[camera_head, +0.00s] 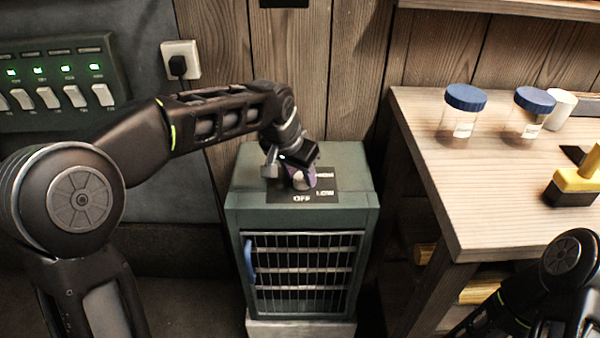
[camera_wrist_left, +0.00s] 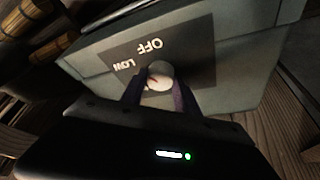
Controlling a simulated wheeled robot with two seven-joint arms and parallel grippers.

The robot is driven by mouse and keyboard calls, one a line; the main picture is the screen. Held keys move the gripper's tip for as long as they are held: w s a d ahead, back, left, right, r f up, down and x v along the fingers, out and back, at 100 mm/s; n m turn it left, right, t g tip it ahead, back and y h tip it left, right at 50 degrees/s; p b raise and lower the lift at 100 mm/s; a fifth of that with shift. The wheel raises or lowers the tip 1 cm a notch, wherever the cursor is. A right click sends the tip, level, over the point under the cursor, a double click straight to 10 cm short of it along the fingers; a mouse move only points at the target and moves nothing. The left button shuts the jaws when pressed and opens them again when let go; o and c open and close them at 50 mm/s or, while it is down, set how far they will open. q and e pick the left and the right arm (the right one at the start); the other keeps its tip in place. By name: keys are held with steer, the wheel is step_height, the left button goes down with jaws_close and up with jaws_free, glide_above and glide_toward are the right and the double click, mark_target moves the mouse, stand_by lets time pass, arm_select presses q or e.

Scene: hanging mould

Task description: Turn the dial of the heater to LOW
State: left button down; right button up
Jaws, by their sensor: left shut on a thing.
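The green heater (camera_head: 245,210) stands against the wooden wall, with a dark label plate (camera_head: 323,184) on its top reading OFF and LOW; other lettering is partly hidden. The dial is a round, pale knob (camera_wrist_left: 160,74) on this plate, with a small red mark on its face. In the left wrist view, the mark sits left of the knob's middle; I cannot tell exactly which setting it points to. My left gripper (camera_head: 302,180) reaches down from above, its purple fingers on both sides of the dial, shut on it. My right gripper is out of view.
A wooden workbench (camera_head: 490,215) stands right of the heater, with two blue-lidded jars (camera_head: 463,112) (camera_head: 531,114), a white cup (camera_head: 560,109) and a yellow-handled brush (camera_head: 574,185). A switch panel (camera_head: 60,85) and wall socket (camera_head: 181,60) are at left.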

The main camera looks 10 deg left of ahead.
arm_select(q)
steer(key=n+y, duration=0.1)
steer(key=n, duration=0.4)
steer(key=shift+d+y+b, duration=0.15)
steer(key=shift+y+b, duration=0.2)
steer(key=shift+y, duration=0.05)
steer(key=c, duration=0.9)
jaws_free()
steer(key=p+v, duration=0.1)
steer(key=v, duration=0.6)
steer(key=shift+s+r, duration=0.25)
steer(key=shift+r, duration=0.1)
